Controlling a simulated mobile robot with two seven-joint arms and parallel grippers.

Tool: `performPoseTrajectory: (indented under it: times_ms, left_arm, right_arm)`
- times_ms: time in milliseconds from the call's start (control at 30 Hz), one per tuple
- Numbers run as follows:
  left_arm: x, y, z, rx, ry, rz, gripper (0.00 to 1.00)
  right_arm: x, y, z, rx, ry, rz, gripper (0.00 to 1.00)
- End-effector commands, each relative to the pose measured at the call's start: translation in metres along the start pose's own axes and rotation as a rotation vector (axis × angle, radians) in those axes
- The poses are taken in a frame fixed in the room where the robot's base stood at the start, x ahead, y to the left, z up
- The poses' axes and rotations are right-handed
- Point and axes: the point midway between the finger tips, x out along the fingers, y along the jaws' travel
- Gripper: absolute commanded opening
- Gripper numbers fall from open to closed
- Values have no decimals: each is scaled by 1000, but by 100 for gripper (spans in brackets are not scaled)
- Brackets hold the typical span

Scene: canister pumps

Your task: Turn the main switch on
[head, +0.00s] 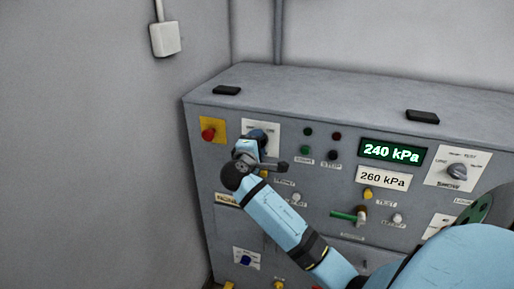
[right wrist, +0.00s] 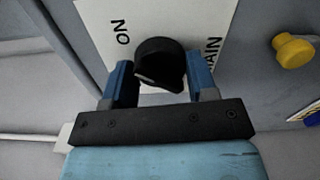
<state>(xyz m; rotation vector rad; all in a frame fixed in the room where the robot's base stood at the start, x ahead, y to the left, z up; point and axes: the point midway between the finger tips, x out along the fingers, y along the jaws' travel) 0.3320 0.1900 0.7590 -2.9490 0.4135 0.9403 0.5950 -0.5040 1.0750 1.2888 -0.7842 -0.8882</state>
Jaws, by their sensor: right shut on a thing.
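The main switch is a black rotary knob (right wrist: 158,60) on a white plate (right wrist: 100,14), seen in the right wrist view. The plate reads "ON" at the left and "MAIN" at the right, with the lettering rotated. My right gripper (right wrist: 160,78) has its two blue fingers on either side of the knob, shut on it. In the head view, the white plate (head: 274,128) shows at the panel's upper left, with my right gripper (head: 262,140) covering most of it. The knob's exact pointing is hard to tell. My left gripper is out of view.
A red button (head: 208,134) on a yellow plate sits left of the switch; in the right wrist view a yellow knob (right wrist: 293,50) is nearby. A lit green display (head: 391,152) reads 240 kPa above a 260 kPa label (head: 383,179). A rotary selector (head: 457,171) sits farther right.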

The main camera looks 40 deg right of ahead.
Motion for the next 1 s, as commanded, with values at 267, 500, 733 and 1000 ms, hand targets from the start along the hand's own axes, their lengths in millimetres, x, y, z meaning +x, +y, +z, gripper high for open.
performPoseTrajectory:
  times_ms: [267,500,733,1000]
  left_arm:
    - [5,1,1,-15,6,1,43]
    - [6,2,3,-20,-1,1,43]
    - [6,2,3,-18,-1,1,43]
    - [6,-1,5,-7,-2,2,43]
  right_arm:
    - [-1,-2,0,109,0,-3,29]
    - [0,-1,0,139,0,-2,29]
    - [0,-1,0,141,0,-2,29]
    - [0,0,0,140,0,-1,78]
